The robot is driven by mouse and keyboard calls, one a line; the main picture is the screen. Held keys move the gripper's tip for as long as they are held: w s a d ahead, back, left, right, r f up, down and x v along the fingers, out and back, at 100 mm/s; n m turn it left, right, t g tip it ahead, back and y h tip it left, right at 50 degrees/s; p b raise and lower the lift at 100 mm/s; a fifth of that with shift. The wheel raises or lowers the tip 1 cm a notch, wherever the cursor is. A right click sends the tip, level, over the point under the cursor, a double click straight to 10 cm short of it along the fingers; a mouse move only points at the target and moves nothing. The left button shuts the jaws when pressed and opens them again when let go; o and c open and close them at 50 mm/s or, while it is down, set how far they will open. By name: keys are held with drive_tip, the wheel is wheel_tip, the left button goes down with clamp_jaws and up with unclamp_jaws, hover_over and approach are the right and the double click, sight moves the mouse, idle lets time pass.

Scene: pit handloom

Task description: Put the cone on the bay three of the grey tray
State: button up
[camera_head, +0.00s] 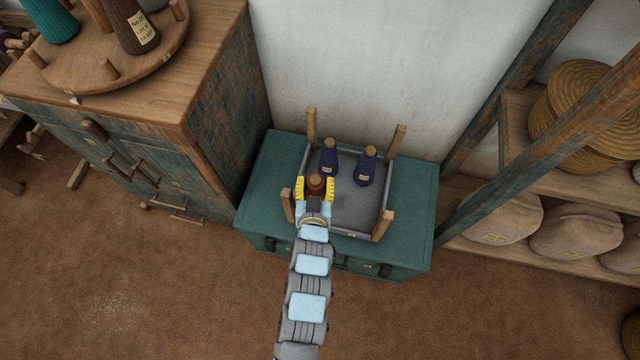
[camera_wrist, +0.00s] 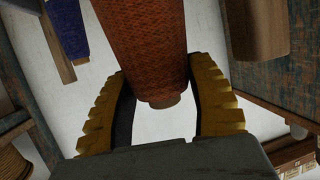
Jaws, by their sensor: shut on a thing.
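The rust-orange cone (camera_head: 316,182) is between the yellow fingers of my gripper (camera_head: 314,189), which is shut on it. In the wrist view the cone (camera_wrist: 147,45) fills the middle between the two fingers (camera_wrist: 160,110), its narrow tip toward the palm. The grey tray (camera_head: 352,213) sits on a teal cabinet, with wooden posts at its corners. My gripper and the cone are over its near left part; I cannot tell whether the cone touches the tray floor. Bay marks cannot be made out.
Two dark purple cones, one far left (camera_head: 328,160) and one far right (camera_head: 366,167), stand in the tray. The tray's near right part is bare. A wooden post (camera_head: 287,204) rises close left of my gripper. A tall cabinet (camera_head: 215,110) with a round cone stand is at left.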

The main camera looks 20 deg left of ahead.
drive_tip(key=w+f+b, duration=0.1)
drive_tip(key=w+f, duration=0.2)
drive_tip(key=shift+a+f, duration=0.1)
drive_tip(key=shift+f, duration=0.1)
drive_tip(key=shift+w+f, duration=0.2)
drive_tip(key=shift+f, duration=0.25)
drive_tip(key=shift+f+b, duration=0.65)
drive_tip(key=shift+f, duration=0.85)
drive_tip(key=o, duration=1.2)
drive_tip(key=shift+s+r, duration=0.35)
drive_tip(key=shift+s, duration=0.1)
drive_tip(key=p+v, duration=0.3)
drive_tip(key=v, duration=0.8)
